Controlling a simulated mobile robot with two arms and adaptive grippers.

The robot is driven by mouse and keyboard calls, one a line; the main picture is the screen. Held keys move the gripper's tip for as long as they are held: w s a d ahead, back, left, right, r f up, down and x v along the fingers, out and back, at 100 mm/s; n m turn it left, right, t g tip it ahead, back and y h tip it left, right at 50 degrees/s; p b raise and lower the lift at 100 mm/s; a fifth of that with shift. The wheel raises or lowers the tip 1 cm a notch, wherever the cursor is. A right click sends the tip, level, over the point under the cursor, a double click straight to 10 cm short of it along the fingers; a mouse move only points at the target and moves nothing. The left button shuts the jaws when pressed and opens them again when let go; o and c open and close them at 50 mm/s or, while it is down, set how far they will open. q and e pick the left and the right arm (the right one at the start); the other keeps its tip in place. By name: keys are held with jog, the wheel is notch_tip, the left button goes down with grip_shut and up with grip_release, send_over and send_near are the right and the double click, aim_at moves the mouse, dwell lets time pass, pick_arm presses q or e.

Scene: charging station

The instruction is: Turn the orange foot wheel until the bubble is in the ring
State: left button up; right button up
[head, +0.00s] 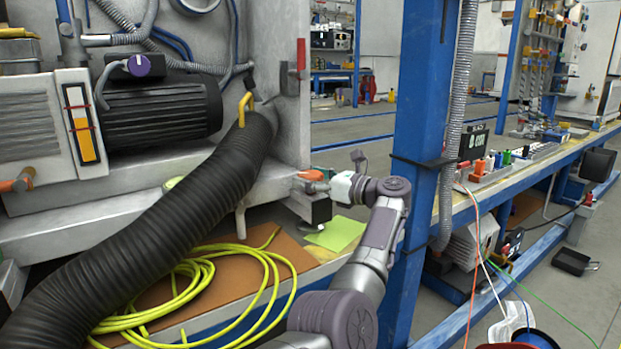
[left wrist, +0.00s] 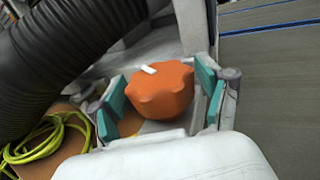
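The orange foot wheel (head: 311,175) is at the right foot of the grey machine. In the left wrist view the orange foot wheel (left wrist: 160,92) is a lobed knob with a white mark on top. My left gripper (head: 325,184) is beside it, and its teal-padded fingers (left wrist: 160,88) stand on either side of the wheel. The fingers look open, with a small gap at the left pad; contact at the right pad is unclear. A yellow-green round part (head: 172,183), possibly the level, is partly hidden behind the black hose; no bubble or ring can be made out. My right gripper is out of view.
A thick black hose (head: 150,205) runs diagonally in front of the machine. A yellow-green cable (head: 190,290) lies coiled on the brown mat. A blue post (head: 420,130) stands just right of my arm. Another orange wheel (head: 18,181) is at the far left.

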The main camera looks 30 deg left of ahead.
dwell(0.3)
pick_arm(q)
jog(key=d, duration=1.2)
jog(key=shift+s, duration=0.15)
